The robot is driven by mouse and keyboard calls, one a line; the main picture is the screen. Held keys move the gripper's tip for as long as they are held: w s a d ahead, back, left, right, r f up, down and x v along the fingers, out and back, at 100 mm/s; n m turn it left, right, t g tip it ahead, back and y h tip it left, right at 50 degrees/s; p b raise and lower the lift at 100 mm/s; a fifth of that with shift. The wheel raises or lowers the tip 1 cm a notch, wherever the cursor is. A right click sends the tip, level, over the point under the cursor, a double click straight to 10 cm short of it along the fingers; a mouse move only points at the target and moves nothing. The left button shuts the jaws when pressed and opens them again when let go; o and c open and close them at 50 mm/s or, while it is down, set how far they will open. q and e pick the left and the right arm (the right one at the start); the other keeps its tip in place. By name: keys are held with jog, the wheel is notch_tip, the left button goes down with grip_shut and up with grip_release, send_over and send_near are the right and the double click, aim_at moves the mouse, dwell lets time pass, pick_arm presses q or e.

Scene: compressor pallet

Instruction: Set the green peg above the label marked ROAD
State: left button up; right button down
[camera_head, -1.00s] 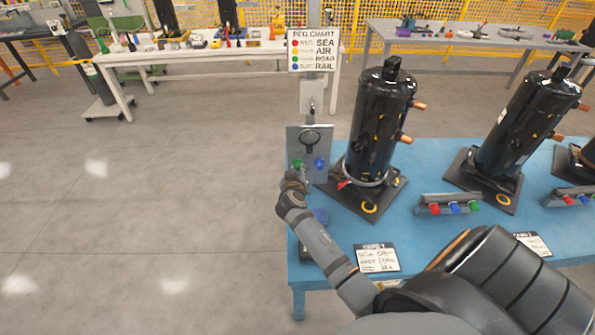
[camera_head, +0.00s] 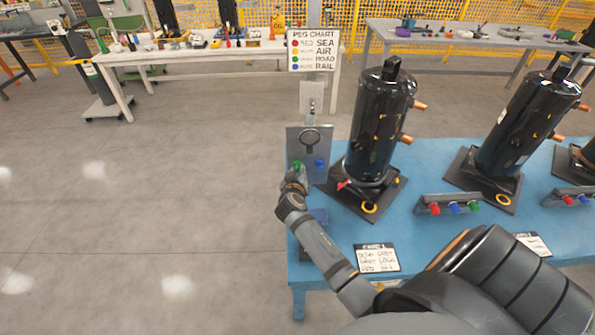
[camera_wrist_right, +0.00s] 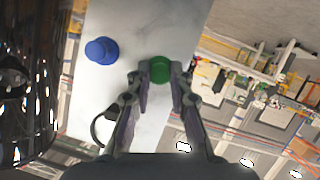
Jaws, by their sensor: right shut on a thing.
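The green peg (camera_head: 297,166) is at the left of the grey upright plate (camera_head: 321,139), with a blue peg (camera_head: 320,164) to its right. My right gripper (camera_wrist_right: 160,75) is shut on the green peg (camera_wrist_right: 159,69), which sits between its fingertips in front of the pale plate in the right wrist view. The blue peg (camera_wrist_right: 102,50) stands apart from the fingers there. The peg chart (camera_head: 313,50) above the plate pairs the green dot with the word ROAD. No separate ROAD label can be read on the plate. My left gripper is not in view.
Black compressors (camera_head: 380,120) stand on dark bases on the blue table (camera_head: 425,255). A peg rack (camera_head: 447,205) holds red, blue and green pegs. A white card (camera_head: 377,258) lies near the front edge. Floor left of the table is clear.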

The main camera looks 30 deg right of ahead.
jog(key=shift+s+a, duration=0.45)
jog(key=shift+s, duration=0.3)
jog(key=shift+s+a, duration=0.5)
jog(key=shift+s, duration=0.3)
jog(key=shift+s+a, duration=0.45)
jog(key=shift+s, duration=0.3)
jog(key=shift+w, duration=0.1)
